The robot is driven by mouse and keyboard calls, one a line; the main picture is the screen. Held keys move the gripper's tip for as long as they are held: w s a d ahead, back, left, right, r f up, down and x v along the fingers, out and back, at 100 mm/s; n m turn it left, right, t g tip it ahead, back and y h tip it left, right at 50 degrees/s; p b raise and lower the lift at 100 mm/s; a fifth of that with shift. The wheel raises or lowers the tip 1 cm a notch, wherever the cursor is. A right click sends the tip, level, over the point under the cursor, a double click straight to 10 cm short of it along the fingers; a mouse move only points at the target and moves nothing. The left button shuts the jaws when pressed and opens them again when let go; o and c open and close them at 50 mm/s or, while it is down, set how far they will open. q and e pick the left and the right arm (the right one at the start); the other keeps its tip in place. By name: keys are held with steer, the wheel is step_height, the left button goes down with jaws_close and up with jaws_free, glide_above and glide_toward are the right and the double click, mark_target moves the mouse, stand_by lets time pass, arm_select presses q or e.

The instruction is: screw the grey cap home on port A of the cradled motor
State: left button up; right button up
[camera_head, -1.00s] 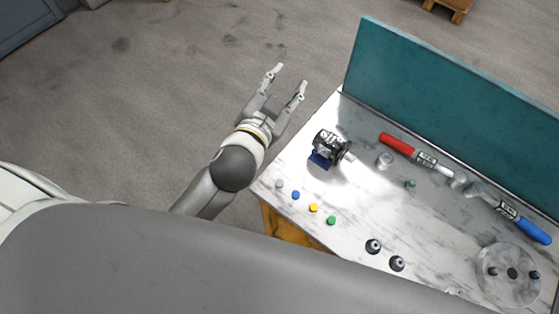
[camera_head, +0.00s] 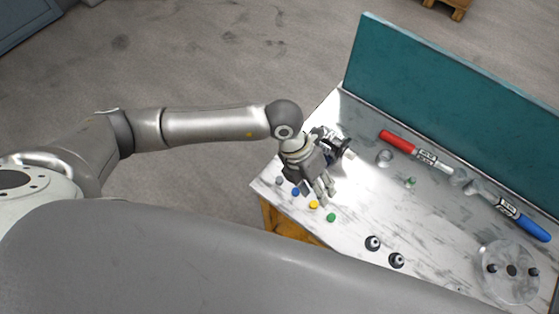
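The motor (camera_head: 345,150) sits in its cradle near the table's left end. My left wrist and gripper cover most of it, and port A cannot be made out. A small grey cap (camera_head: 279,181) stands at the left end of a row of small caps near the table's front left edge. My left gripper (camera_head: 321,198) is above the table, between the motor and the cap row, with its fingers pointing down the picture. Its fingers look apart, with nothing seen between them. It is to the right of the grey cap and apart from it. My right gripper is not in view.
Blue (camera_head: 295,191), yellow (camera_head: 314,204) and green (camera_head: 331,217) caps continue the row. Two dark fittings (camera_head: 373,243) stand farther right. Red-handled (camera_head: 396,142) and blue-handled (camera_head: 532,229) tools lie along the teal panel (camera_head: 450,100). A round plate (camera_head: 510,288) is at right.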

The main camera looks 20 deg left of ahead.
mark_target(280, 180)
arm_select(q)
steer(key=w+a+f+t+y, duration=0.15)
steer(key=w+a+y, duration=0.35)
steer(key=a, duration=0.6)
steer(key=f+b, duration=0.2)
steer(key=f, duration=0.2)
steer(key=f+b, duration=0.3)
steer(key=f, duration=0.1)
steer(key=shift+s+d+f, duration=0.1)
steer(key=shift+s+d, duration=0.1)
steer(key=shift+f+b, duration=0.85)
steer(key=shift+b, duration=0.15)
jaws_close()
steer(key=shift+r, duration=0.1)
